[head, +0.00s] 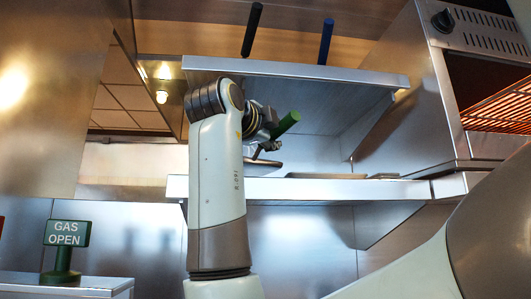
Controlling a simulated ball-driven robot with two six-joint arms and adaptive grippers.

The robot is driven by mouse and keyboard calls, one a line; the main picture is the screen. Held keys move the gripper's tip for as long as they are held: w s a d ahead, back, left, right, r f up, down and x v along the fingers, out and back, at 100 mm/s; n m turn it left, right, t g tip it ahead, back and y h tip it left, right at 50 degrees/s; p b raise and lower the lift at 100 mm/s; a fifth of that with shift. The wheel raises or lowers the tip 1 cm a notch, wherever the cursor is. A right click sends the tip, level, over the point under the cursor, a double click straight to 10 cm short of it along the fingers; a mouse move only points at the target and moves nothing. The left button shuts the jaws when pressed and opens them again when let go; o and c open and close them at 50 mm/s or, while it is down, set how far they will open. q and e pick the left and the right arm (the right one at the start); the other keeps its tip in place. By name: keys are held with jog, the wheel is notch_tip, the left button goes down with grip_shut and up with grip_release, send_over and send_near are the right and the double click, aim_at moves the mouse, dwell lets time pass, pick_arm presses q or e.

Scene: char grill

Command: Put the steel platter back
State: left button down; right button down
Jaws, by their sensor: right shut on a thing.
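My right gripper (262,150) is at the lower steel shelf, just behind my upright arm link. It is shut on the steel platter (266,164), a thin grey edge just under the fingertips. Most of the platter is hidden behind my arm. The platter is just above the lower shelf (330,189); I cannot tell whether it touches it. A green handle (287,124) sticks out up and right beside the gripper. My left gripper is not in view.
Flat steel pieces (315,176) lie on the lower shelf to the right. An upper shelf (300,72) hangs close above the gripper, with a black handle (252,30) and a blue handle (325,41) above it. A grill (500,105) is at right, a GAS OPEN sign (67,235) at left.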

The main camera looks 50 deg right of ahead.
jog(key=shift+w+a+f, duration=0.25)
jog(key=shift+w+a, duration=0.15)
jog(key=shift+a, duration=0.15)
jog(key=shift+f, duration=0.35)
notch_tip(320, 180, down, 3)
jog(key=shift+f+p, duration=0.2)
jog(key=shift+p, duration=0.35)
jog(key=c, duration=1.2)
grip_release()
jog(key=shift+f, duration=0.1)
